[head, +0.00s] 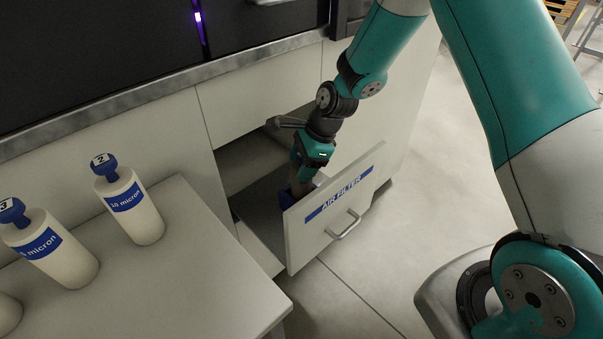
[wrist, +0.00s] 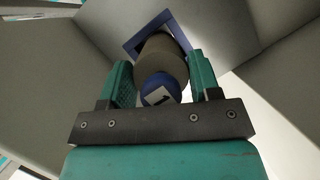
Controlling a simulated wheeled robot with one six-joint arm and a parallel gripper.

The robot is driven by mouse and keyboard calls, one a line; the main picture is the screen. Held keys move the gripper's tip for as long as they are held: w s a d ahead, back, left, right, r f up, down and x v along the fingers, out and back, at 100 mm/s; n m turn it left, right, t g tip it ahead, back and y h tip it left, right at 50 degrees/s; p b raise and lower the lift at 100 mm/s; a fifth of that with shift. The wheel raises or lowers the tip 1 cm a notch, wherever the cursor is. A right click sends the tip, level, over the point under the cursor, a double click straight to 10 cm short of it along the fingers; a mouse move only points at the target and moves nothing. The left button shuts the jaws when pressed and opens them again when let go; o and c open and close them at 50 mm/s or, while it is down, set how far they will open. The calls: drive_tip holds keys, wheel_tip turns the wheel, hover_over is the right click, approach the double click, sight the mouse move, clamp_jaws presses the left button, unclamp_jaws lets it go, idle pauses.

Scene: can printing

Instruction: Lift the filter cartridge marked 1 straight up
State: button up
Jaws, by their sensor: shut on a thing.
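The filter cartridge marked 1 (wrist: 160,90) shows in the wrist view as a grey-brown body with a blue knob and a white label with a 1. It stands at a blue square holder (wrist: 134,46) inside the open drawer. My gripper (wrist: 158,88) is shut on the cartridge, with a teal finger on each side of it. In the head view my gripper (head: 303,182) reaches down into the drawer labelled AIR FILTER (head: 303,246). The drawer front hides most of the cartridge there, and I cannot tell whether its lower end is still seated.
White cartridges marked 2 (head: 143,213) and 3 (head: 60,258) stand on the light table (head: 190,285) at the left. The drawer's front and side walls surround my gripper closely. The dark machine (head: 130,55) stands behind, above the cabinet. Open floor lies to the right.

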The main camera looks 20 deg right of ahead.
wheel_tip(320, 180, up, 16)
drive_tip(key=shift+p, duration=0.55)
drive_tip(key=shift+r+p, duration=0.1)
drive_tip(key=shift+p, duration=0.3)
